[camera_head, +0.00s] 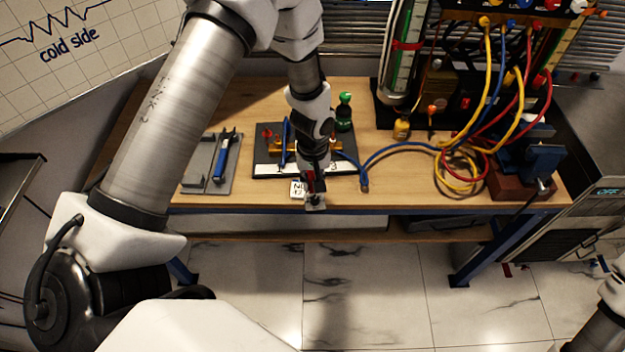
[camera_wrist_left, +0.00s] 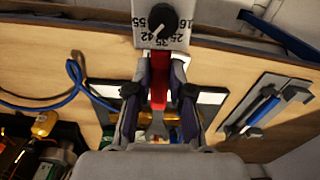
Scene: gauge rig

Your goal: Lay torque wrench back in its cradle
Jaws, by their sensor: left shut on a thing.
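My left gripper (camera_head: 314,188) points down over the front of the bench and is shut on a red-handled tool (camera_wrist_left: 159,82), which I take for the torque wrench. In the left wrist view its red handle lies between the two fingers (camera_wrist_left: 160,75) and a grey metal end shows below. A grey tray (camera_head: 193,178), which looks like the cradle, lies left of the gripper. A blue-handled tool (camera_head: 221,160) lies on its right side. The tray also shows in the left wrist view (camera_wrist_left: 273,88). My right gripper is out of view.
A white plate with a black knob and numbers (camera_wrist_left: 160,25) shows past the fingertips. A dark board with a brass part (camera_head: 264,170) lies behind the gripper. A green-topped bottle (camera_head: 344,112), looped cables (camera_head: 460,170) and a dark-red-based vise (camera_head: 515,185) stand to the right.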

